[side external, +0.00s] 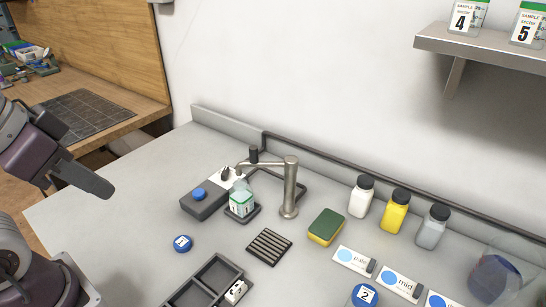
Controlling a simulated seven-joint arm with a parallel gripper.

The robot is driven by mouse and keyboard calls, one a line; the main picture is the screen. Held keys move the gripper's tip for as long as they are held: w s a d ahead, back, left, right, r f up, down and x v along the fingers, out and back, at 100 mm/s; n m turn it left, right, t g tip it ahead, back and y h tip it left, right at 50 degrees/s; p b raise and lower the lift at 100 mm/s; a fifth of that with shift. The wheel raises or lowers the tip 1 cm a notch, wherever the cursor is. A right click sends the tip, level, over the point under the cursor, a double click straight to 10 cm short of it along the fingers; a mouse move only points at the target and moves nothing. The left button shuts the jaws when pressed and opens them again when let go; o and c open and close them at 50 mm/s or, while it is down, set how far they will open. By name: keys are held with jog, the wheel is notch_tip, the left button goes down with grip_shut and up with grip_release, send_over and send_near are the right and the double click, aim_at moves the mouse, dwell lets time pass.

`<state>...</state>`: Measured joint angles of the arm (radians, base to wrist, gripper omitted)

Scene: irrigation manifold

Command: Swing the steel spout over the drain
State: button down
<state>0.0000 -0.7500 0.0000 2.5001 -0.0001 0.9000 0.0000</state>
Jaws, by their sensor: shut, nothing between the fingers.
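The steel spout (265,164) is a horizontal tube on top of an upright steel post (289,190) at the middle of the counter. It points left, and its tip is above or just behind a small clear jar (241,203) with a label. The drain (269,246) appears to be the dark slatted grate in front of the post. The spout is not over it. My gripper (97,184) is at the left, raised and well apart from the spout. Its dark fingers are shut and empty; their tips are hard to make out separately.
A grey box (205,203) with a blue knob stands left of the jar. A green-yellow sponge (326,226) and several bottles (394,211) stand right of the post. A blue-lidded item (182,243) and a dark divided tray (207,281) are in front. The counter's left part is clear.

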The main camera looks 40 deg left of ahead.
dwell(0.3)
jog(key=c, duration=1.9)
grip_release()
jog(key=shift+w+r, duration=0.1)
jog(key=o, duration=0.6)
jog(key=shift+n+g, duration=0.3)
jog(key=shift+g, duration=0.3)
jog(key=w+r, duration=0.1)
jog(key=w, duration=0.1)
jog(key=w+r, duration=0.1)
jog(key=w, duration=0.1)
jog(key=w+r, duration=0.1)
jog(key=w, duration=0.1)
jog(key=shift+d+r, duration=0.15)
jog(key=shift+r, duration=0.1)
jog(key=n+g, duration=0.2)
jog(key=g, duration=0.2)
send_over(253, 147)
jog(key=f, duration=0.7)
jog(key=shift+s, duration=0.25)
jog(key=f, duration=0.6)
jog(key=shift+w+f, duration=0.25)
jog(key=shift+f, duration=0.55)
grip_shut()
